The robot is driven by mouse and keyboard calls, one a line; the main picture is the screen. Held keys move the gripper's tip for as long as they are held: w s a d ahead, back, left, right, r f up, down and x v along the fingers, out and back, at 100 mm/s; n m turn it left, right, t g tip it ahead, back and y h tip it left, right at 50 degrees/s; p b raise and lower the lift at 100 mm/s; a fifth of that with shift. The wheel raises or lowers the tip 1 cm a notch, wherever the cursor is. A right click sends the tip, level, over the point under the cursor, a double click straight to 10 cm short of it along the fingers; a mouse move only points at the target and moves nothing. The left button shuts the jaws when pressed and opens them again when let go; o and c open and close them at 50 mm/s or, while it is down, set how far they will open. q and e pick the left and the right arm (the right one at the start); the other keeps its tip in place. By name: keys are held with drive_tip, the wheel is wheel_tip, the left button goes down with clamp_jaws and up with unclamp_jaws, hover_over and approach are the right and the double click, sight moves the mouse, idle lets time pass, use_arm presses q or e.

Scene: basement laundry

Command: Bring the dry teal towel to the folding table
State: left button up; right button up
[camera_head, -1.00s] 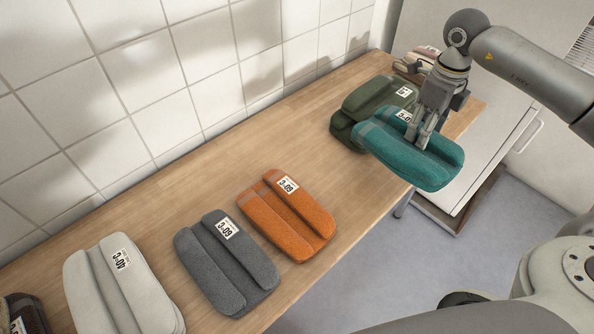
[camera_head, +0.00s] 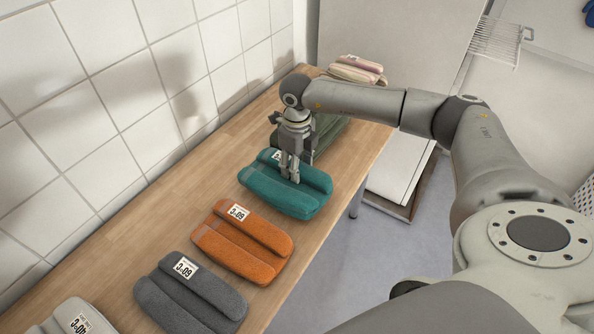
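The teal towel (camera_head: 305,200) is folded, with a white tag partly hidden behind my gripper. It lies level on, or just above, the wooden table (camera_head: 122,246), between the orange towel and the dark green towel. My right gripper (camera_head: 289,176) comes down from above, its fingers closed on the towel's middle fold. The fingertips are sunk in the fold and partly hidden. My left gripper is not in view.
An orange towel (camera_head: 240,250), a grey towel (camera_head: 195,298) and a white towel (camera_head: 72,320) lie in a row nearer me. A green towel (camera_head: 328,130) and a striped stack (camera_head: 356,69) lie beyond. A tiled wall (camera_head: 100,110) borders the table's left; floor (camera_head: 375,245) is right.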

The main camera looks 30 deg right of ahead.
wheel_tip(320, 180, down, 3)
drive_tip(key=shift+p, duration=0.3)
drive_tip(key=shift+f, duration=0.2)
drive_tip(key=o, duration=1)
drive_tip(key=shift+r, duration=0.1)
